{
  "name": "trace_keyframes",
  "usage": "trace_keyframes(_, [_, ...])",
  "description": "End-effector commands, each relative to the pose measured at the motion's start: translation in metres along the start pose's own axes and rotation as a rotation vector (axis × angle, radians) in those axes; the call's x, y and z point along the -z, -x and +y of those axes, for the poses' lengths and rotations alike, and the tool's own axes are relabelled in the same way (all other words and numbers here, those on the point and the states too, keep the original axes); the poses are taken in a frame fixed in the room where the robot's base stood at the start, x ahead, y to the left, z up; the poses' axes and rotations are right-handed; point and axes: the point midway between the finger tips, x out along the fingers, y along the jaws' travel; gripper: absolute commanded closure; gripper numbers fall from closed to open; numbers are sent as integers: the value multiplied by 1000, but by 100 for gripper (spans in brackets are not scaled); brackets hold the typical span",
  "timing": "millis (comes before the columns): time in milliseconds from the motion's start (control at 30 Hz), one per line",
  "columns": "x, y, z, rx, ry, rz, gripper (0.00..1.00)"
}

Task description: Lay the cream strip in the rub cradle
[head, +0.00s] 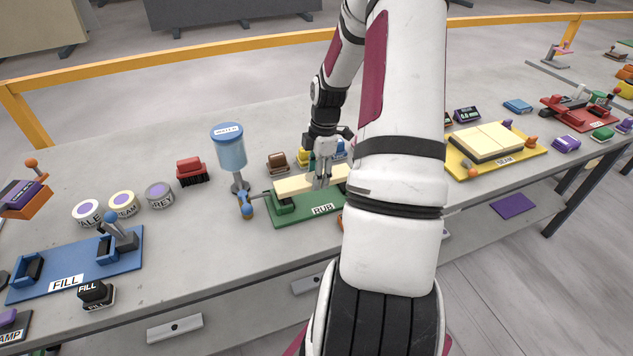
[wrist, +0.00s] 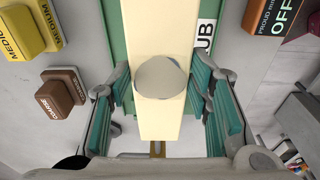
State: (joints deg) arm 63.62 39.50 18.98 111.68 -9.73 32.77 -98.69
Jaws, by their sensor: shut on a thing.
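The cream strip (head: 293,186) lies lengthwise over the green rub cradle (head: 305,211), which carries a RUB label. My gripper (head: 322,182) reaches down over the middle of the strip. In the wrist view the gripper (wrist: 158,112) has its teal-padded fingers on either side of the strip (wrist: 160,35), shut on it. A grey round patch shows on the strip between the fingers. The green cradle (wrist: 115,38) shows along both sides beneath it. I cannot tell whether the strip touches the cradle's bottom. My arm hides the cradle's right end in the head view.
A blue water dispenser (head: 230,152) stands left of the cradle. Brown (wrist: 62,91) and yellow (wrist: 35,27) blocks sit close by, and an orange-brown block (wrist: 275,14) on the other side. A yellow seam board (head: 465,168) is at right, a blue fill board (head: 75,283) at left.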

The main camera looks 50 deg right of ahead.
Motion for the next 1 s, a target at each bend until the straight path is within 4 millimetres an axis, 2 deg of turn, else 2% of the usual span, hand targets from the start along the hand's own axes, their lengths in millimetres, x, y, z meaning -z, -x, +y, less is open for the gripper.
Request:
trace_keyframes(167, [-3,-4,4,1,1,0,99])
trace_keyframes(400, [-6,-32,4,2,1,0,100])
trace_keyframes(600, [-7,-36,4,1,0,0,100])
trace_keyframes(633, [-7,-36,3,2,0,0,52])
trace_keyframes(700, [-7,-37,3,2,0,0,37])
trace_keyframes(1000, [-6,-35,4,1,0,0,34])
